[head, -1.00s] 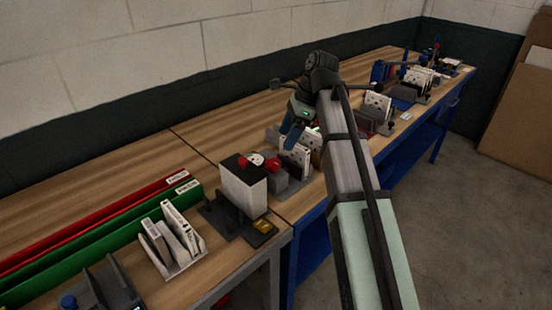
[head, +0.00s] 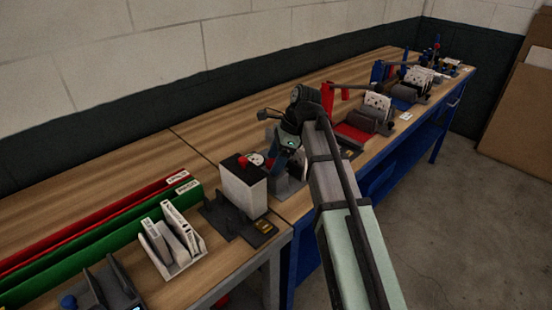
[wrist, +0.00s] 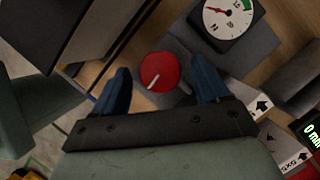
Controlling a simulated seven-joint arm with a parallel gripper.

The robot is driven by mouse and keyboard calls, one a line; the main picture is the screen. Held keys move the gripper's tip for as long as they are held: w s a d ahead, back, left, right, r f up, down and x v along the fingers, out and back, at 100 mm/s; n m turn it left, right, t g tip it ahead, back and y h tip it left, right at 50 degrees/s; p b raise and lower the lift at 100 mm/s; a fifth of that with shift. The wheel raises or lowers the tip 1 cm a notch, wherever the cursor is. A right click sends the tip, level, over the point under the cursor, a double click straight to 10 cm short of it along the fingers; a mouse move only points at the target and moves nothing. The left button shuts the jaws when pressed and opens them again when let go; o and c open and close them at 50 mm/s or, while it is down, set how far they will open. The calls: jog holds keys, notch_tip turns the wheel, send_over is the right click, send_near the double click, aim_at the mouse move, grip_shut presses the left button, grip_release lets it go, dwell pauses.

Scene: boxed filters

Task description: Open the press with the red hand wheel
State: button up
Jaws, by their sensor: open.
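A round red wheel (wrist: 159,71) with a white line on its face lies between my gripper's fingers in the wrist view. It sits on a grey block beside a white dial gauge (wrist: 227,18). My gripper (wrist: 161,75) is open, with one blue finger on each side of the wheel. I cannot tell whether either finger touches it. In the head view my gripper (head: 283,155) is over the grey block, just right of a white box with a dark top (head: 243,187).
The gauge (head: 257,159) stands close to my gripper. A small display (wrist: 312,133) and arrow-marked boxes (wrist: 263,106) are at the wrist view's right. A red station (head: 352,132) and further stations line the bench to the right. Bare wood (head: 150,155) lies behind.

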jog(key=shift+c, duration=0.4)
jog(key=c, duration=0.9)
jog(key=shift+c, duration=0.2)
jog(key=shift+w+n, duration=0.1)
jog(key=shift+n, duration=0.2)
jog(key=n+g, duration=0.1)
jog(key=n, duration=0.2)
jog(key=shift+w, duration=0.1)
jog(key=shift+a+n+g+h, duration=0.1)
jog(key=shift+n+g+h, duration=0.45)
jog(key=shift+n, duration=0.65)
